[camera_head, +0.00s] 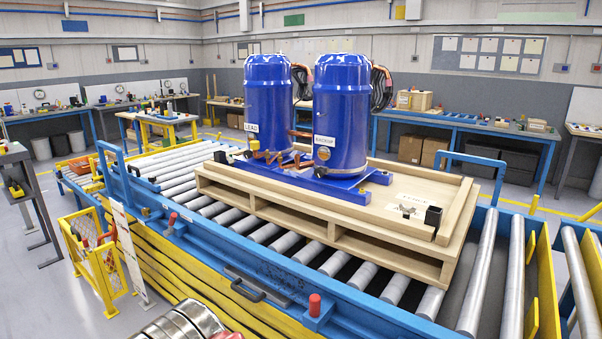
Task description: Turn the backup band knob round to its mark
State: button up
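Two blue upright compressors stand on one blue base frame (345,192). The left compressor (268,95) has a white label that appears to read LEAD. The right compressor (341,105) has a white label (325,140) that appears to read BACKUP. My gripper is not recognisable in this view.
The compressors stand on a wooden pallet (318,237) on a roller conveyor (262,233) with blue side rails. Loose small parts (408,209) and a black block (433,216) lie on the pallet's right end. A yellow guard (98,262) stands at left. Workbenches line the walls.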

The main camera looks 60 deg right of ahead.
aim_at(319, 172)
jog(key=z, duration=0.3)
jog(key=i, duration=1.15)
jog(key=z, duration=0.55)
